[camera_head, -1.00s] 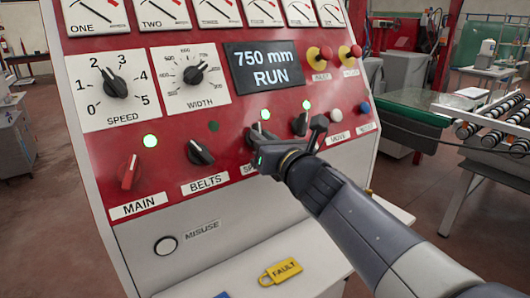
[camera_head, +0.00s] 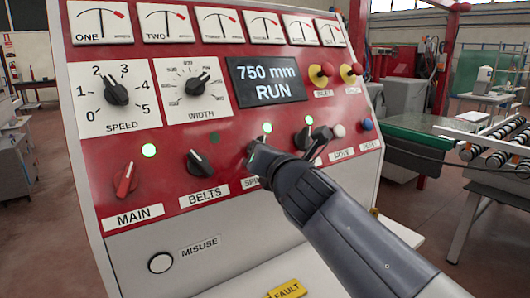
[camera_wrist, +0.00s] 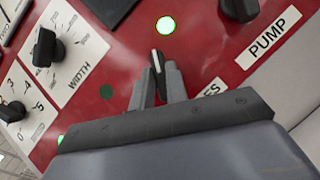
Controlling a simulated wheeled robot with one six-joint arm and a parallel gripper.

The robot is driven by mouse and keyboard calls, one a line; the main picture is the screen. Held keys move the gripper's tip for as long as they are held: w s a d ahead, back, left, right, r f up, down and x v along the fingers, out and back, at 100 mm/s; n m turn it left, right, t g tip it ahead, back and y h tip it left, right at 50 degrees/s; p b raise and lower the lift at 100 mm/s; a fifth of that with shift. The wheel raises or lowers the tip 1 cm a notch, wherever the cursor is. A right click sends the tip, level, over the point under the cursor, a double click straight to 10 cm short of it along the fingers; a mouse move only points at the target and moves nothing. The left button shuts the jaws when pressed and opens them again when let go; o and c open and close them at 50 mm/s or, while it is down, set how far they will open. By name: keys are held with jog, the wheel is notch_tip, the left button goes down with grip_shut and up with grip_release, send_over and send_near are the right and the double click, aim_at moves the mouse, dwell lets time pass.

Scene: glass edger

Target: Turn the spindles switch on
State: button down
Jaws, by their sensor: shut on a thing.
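The spindles switch (camera_wrist: 158,62) is a black rotary knob with a pale pointer line, seen between my jaws in the wrist view. My gripper (camera_wrist: 162,84) is shut on it, one finger on each side. In the head view my gripper (camera_head: 256,157) reaches the red panel at this knob and mostly hides it. The label under it (camera_head: 253,183) is partly covered; only its first letters show. The round lamp above the switch (camera_head: 267,128) is lit green, and it is also bright in the wrist view (camera_wrist: 166,25).
The belts switch (camera_head: 200,162) is just left, under a dark lamp (camera_head: 214,138). The red main switch (camera_head: 126,180) has a lit lamp. The pump switch (camera_wrist: 239,8) is close on the other side. A display (camera_head: 263,81) reads 750 mm RUN. A yellow FAULT tag (camera_head: 287,290) lies below.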

jog(key=c, duration=1.4)
grip_release()
jog(key=shift+s, duration=0.1)
jog(key=p+v, duration=0.3)
jog(key=v, duration=0.7)
jog(key=shift+s, duration=0.3)
jog(key=shift+w+d, duration=0.1)
jog(key=b+x, duration=0.2)
jog(key=x, duration=0.8)
jog(key=shift+w+b, duration=0.35)
jog(key=shift+b, duration=0.05)
jog(key=shift+s, duration=0.1)
